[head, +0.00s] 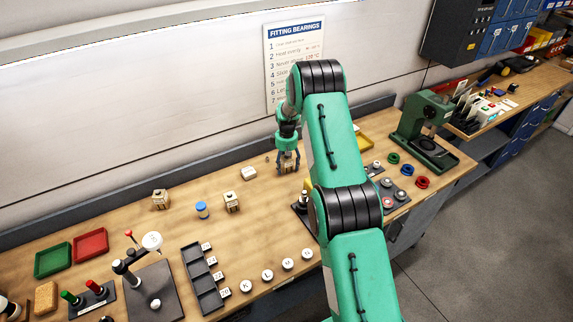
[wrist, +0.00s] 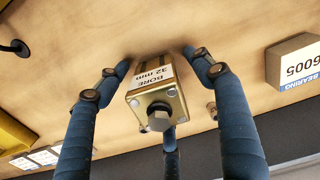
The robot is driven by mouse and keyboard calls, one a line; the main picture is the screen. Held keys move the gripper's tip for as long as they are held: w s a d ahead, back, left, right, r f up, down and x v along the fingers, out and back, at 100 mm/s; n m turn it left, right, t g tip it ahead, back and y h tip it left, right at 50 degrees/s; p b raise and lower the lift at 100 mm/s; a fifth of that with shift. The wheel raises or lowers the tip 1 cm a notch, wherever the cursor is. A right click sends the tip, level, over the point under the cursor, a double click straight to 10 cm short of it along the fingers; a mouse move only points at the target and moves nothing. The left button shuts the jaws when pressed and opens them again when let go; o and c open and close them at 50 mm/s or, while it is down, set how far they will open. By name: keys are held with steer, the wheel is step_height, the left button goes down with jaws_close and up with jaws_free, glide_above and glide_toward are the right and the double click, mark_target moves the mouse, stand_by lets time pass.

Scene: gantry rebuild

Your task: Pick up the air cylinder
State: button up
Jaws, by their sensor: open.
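The air cylinder (wrist: 155,92) is a brass-coloured block with a white label reading "BORE 32 mm" and a bolt-like end. In the wrist view it stands between the blue fingers of my gripper (wrist: 160,72). The fingers are spread around it, and gaps show at its left and right sides; I cannot tell whether the third finger behind it touches. In the head view my gripper (head: 288,160) points down at the bench, and the fingers hide most of the cylinder.
A bearing box (wrist: 293,62) lies to the right in the wrist view; a pale box (head: 248,174) is left of my gripper in the head view. A yellow tray (head: 365,142) lies right.

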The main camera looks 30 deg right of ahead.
steer(key=shift+c, duration=0.3)
steer(key=c, duration=1.6)
steer(key=shift+r, duration=0.15)
steer(key=shift+r, duration=4.9)
